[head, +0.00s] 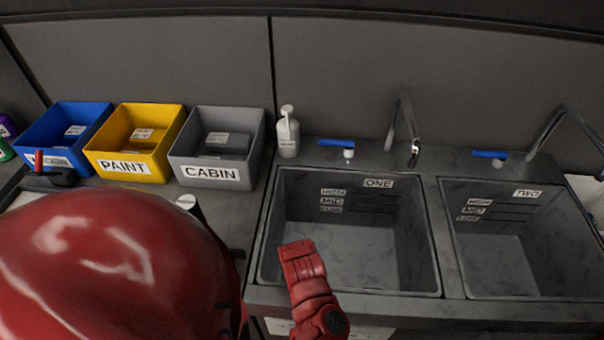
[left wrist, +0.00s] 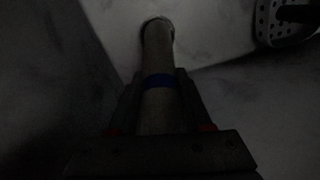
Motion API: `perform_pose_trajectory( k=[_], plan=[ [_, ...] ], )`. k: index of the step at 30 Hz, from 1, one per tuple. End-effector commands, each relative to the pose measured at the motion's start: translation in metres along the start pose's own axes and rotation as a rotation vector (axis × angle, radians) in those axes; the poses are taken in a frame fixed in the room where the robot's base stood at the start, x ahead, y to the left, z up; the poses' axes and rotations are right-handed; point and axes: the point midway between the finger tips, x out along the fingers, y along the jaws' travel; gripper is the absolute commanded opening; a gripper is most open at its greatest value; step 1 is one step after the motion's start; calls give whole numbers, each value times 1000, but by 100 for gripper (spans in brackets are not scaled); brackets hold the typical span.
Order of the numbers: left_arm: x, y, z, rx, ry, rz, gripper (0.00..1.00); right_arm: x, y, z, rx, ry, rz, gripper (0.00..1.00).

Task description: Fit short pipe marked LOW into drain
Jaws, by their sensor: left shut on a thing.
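In the left wrist view, my left gripper (left wrist: 157,84) is shut on a greyish pipe (left wrist: 157,52) with a blue band (left wrist: 157,80). The pipe points away from the gripper, and its far end has a pale rim. No LOW mark can be read on it. A rounded part with holes (left wrist: 287,24) shows at the upper right, apart from the pipe; I cannot tell if it belongs to a drain. The view is very dark. The head view shows neither the left gripper nor the pipe.
In the head view, sink ONE (head: 425,255) looks empty; sink TWO (head: 455,250) stands beside it. Level labels mark their back walls. Taps and a white soap bottle (head: 288,135) stand behind. Blue, yellow PAINT (head: 125,167) and grey CABIN (head: 212,174) bins line the back left.

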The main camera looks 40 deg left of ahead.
Motion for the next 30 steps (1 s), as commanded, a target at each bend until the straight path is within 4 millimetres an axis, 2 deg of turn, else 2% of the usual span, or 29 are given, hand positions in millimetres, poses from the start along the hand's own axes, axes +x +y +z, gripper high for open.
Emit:
perform_pose_trajectory(
  k=[1,4,17,23,29,30],
  plan=[
    [0,0,0,0,0,0,18,0,0,0,0,0,0,100],
    [0,0,0,0,0,0,0,0,0,0,0,0,0,100],
    [-2,0,0,0,-1,1,0,-1,0,0,0,0,0,100],
    [-14,-1,2,2,-5,2,0,-5,0,1,0,0,0,100],
    [-36,-2,2,3,-6,1,0,-11,0,2,0,0,0,100],
    [-32,-11,6,5,-3,-1,0,-16,-1,3,0,0,0,100]
  ],
)
